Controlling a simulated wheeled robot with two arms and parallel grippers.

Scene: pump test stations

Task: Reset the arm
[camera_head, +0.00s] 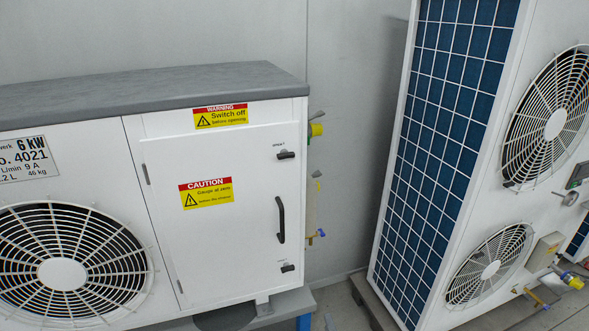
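Neither of my grippers can be made out in the head view. No arm of mine shows clearly against the machines or the floor.
A white pump unit (225,235) with a shut door, black handle (281,220) and fan grille (62,272) fills the left. Yellow fittings (316,130) stick out from its right side. A tall unit with blue panels (440,130) and two fans stands right. A gap separates them.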

